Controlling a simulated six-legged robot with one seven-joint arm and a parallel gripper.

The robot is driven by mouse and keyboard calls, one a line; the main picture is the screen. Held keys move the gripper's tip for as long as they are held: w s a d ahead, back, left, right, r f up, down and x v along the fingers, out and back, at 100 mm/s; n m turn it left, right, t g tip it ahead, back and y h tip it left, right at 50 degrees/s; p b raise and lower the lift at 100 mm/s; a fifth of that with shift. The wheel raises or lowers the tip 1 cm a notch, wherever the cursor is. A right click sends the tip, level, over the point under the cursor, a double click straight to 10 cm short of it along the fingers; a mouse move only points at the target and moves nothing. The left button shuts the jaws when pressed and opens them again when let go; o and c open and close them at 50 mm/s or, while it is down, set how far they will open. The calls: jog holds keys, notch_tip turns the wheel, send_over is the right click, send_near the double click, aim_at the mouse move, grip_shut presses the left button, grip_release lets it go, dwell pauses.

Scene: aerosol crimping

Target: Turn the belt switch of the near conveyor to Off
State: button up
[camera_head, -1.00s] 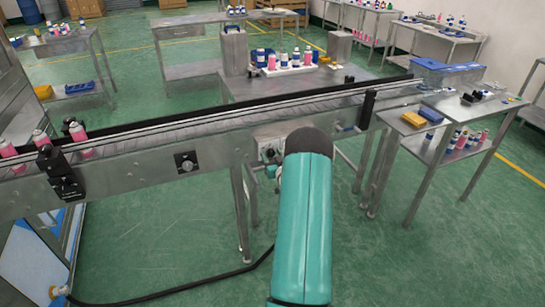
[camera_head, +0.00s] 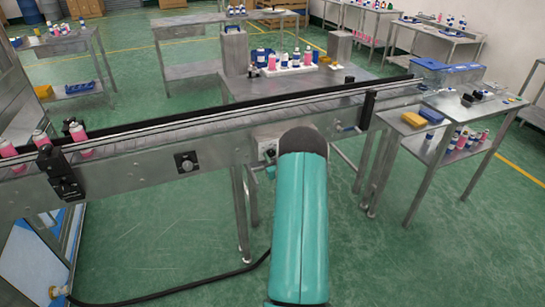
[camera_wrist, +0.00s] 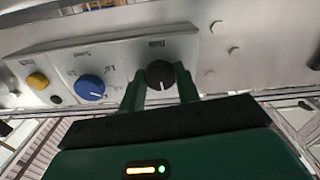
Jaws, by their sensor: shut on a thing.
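The near conveyor (camera_head: 215,150) runs across the head view, with a small control box (camera_head: 265,146) on its front, mostly hidden behind my teal arm. In the wrist view the control panel (camera_wrist: 60,58) carries a black knob (camera_wrist: 160,75), a blue knob (camera_wrist: 90,87) and a yellow button (camera_wrist: 37,81). My gripper (camera_wrist: 160,92) has its two green fingers on either side of the black knob and is shut on it. The white mark on the knob points about downward in the picture. The labels are too blurred to read. The gripper is hidden in the head view.
Another dark knob on a plate (camera_head: 187,162) sits on the conveyor's front, left of my arm. Pink cans (camera_head: 78,134) stand on the belt at the left. A steel side table (camera_head: 405,124) stands at the right.

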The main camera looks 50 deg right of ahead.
jog(key=n, duration=0.5)
jog(key=shift+n, duration=1.8)
jog(key=shift+s, duration=0.1)
jog(key=o, duration=1)
jog(key=v, duration=1.3)
jog(key=shift+s+a, duration=0.2)
jog(key=shift+s, duration=0.1)
